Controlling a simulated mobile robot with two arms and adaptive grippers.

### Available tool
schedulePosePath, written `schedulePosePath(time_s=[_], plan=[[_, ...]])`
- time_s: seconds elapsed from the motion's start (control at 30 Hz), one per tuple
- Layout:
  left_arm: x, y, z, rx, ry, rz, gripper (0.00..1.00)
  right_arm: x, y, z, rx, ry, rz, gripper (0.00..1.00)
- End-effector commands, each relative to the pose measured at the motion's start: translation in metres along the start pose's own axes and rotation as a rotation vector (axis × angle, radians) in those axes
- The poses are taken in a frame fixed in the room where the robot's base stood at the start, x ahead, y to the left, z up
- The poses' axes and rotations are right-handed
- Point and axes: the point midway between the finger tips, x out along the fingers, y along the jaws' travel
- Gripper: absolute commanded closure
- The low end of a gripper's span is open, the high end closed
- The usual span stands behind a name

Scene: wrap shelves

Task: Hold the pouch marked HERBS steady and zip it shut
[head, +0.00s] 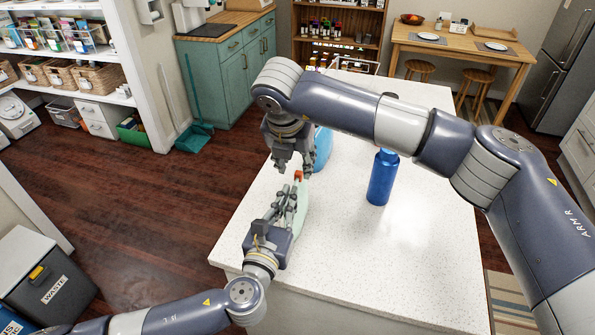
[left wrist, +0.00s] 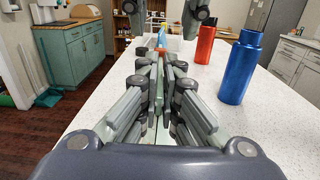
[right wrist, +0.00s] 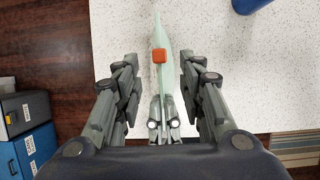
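The pouch (head: 302,208) is pale green and stands thin and edge-on on the white counter. No HERBS marking is readable from here. Its orange slider (right wrist: 159,56) sits on the top edge in the right wrist view, and shows in the head view (head: 298,175). My left gripper (head: 288,194) is shut on the pouch; its fingers pinch the pouch from both sides in the left wrist view (left wrist: 159,75). My right gripper (head: 292,166) is above the slider, fingers apart and empty. In the right wrist view, the slider lies between and beyond its open fingers (right wrist: 160,70).
A blue bottle (head: 382,177) stands on the counter (head: 345,240) right of the pouch. A red bottle (left wrist: 205,45) stands farther back in the left wrist view. A blue object (head: 323,148) is partly hidden behind my right gripper. The counter's front right is clear.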

Motion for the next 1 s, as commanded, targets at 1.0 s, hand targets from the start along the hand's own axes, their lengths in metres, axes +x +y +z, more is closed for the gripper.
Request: schedulePosePath(time_s=[1.0], plan=[[0.0,0.0,-0.003,0.001,0.005,0.0,1.0,0.053,0.0,0.0,-0.001,0.0,0.0,1.0]])
